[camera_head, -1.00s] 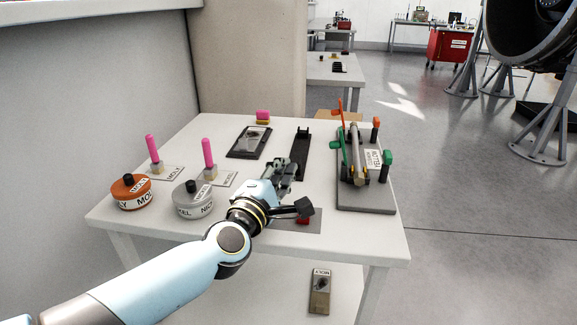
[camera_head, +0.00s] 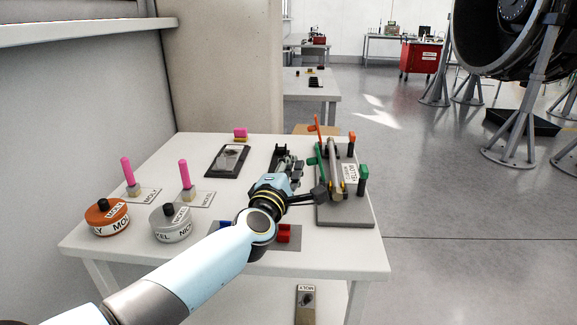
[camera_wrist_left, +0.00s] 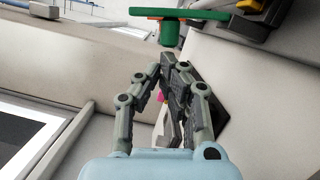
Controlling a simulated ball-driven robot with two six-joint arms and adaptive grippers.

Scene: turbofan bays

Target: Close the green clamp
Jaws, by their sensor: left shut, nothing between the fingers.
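The green clamp shows its green lever (camera_head: 319,165) standing up on the left side of a grey fixture plate (camera_head: 345,214). A green-topped post (camera_head: 363,172) stands on the fixture's right side. In the left wrist view a green bar with a green knob (camera_wrist_left: 169,36) lies just beyond my fingertips. My left gripper (camera_head: 288,157) is shut and empty, just left of the green lever. The same gripper (camera_wrist_left: 172,68) points at the knob in the wrist view; whether it touches cannot be told. My right gripper is not in view.
An orange lever (camera_head: 315,127) and orange-topped post (camera_head: 352,138) stand behind on the same fixture. A silver canister (camera_head: 171,228), an orange canister (camera_head: 106,219) and two pink pegs are at the left. Red and blue blocks lie near the front, partly behind my arm.

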